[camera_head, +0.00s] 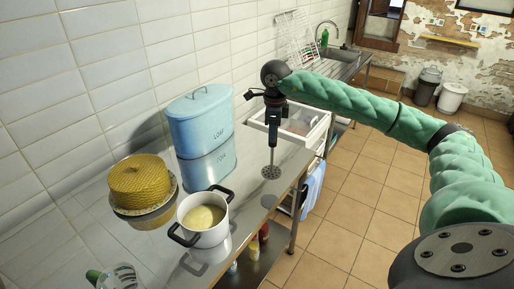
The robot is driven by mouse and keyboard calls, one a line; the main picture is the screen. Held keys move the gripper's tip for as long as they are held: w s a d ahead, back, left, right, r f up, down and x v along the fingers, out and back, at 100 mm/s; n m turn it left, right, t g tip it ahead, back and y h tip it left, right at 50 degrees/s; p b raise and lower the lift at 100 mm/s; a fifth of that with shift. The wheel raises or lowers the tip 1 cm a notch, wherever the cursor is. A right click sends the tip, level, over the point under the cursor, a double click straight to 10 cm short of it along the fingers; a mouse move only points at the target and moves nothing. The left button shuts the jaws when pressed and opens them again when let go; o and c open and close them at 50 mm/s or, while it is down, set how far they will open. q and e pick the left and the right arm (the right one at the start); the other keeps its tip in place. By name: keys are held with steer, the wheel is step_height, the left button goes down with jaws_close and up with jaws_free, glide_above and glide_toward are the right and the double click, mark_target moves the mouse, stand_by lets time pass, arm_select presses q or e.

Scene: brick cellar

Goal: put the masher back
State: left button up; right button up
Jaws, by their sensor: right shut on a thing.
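The masher (271,172) has a thin metal shaft and a round perforated plate at its lower end. I cannot tell how high the plate is above the top. A white pot (204,218) with black handles and pale yellow mash stands on the counter, to the left and nearer. An open white drawer (318,131) lies behind the gripper. My left gripper is not in view.
A blue bread bin (201,122) stands by the tiled wall, left of the masher. A green-and-grey object (122,276) shows at the bottom left. A blue towel (313,186) hangs below the drawer.

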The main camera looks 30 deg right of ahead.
steer(key=w+a+f, duration=0.3)
steer(key=w+f, duration=0.2)
steer(key=f, duration=0.2)
steer(key=shift+f+b, duration=0.35)
steer(key=o, duration=1)
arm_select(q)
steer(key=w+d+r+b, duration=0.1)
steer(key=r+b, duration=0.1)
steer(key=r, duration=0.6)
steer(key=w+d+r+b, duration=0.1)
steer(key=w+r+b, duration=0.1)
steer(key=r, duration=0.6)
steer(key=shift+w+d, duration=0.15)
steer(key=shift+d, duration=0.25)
arm_select(e)
step_height(320, 180, up, 12)
steer(key=shift+r, duration=0.15)
